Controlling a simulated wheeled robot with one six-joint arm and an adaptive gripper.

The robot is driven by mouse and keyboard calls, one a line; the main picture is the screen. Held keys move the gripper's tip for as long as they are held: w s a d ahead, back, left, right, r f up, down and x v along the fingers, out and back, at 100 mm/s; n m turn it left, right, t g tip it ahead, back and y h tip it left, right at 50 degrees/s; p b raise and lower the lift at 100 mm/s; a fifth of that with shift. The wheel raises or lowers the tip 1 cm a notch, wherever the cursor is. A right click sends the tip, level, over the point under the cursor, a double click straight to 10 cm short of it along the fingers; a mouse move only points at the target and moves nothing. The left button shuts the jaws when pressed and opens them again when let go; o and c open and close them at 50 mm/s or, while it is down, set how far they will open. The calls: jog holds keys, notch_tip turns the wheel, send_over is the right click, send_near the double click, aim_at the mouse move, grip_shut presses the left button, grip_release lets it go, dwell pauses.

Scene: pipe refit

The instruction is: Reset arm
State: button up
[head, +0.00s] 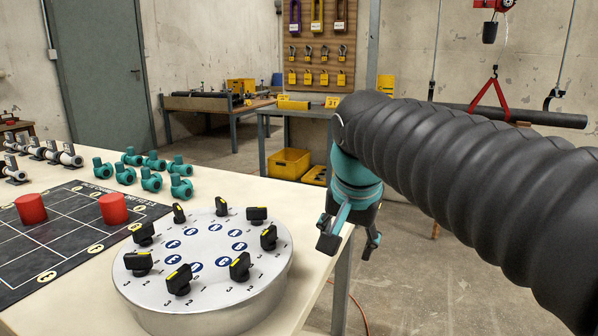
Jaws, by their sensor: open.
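My arm (440,160), in a black ribbed sleeve, reaches in from the right of the head view. At its end my gripper (348,246) points down with its two fingers apart. It is empty and appears beside the right edge of the pale table (262,200), to the right of the round dial plate. The fingers seem to touch nothing, though their exact height over the table edge is hard to tell.
On the table are a silver round plate (205,312) with several black knobs, a black grid mat (60,240) with two red cylinders (113,208), and several teal valves (151,180). A yellow bin (289,164) stands behind. A dark pipe (545,117) hangs at right.

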jog(key=s+d+f+n, duration=0.2)
jog(key=s+d+f, duration=0.2)
jog(key=s+f, duration=0.3)
jog(key=s+d+f+n+t, duration=0.1)
jog(key=s+d+f+n, duration=0.1)
jog(key=s+d+f, duration=0.2)
jog(key=s+f, duration=0.3)
jog(key=shift+s+d+f+n, duration=0.2)
jog(key=shift+s+d+n, duration=0.1)
jog(key=shift+s+n, duration=0.1)
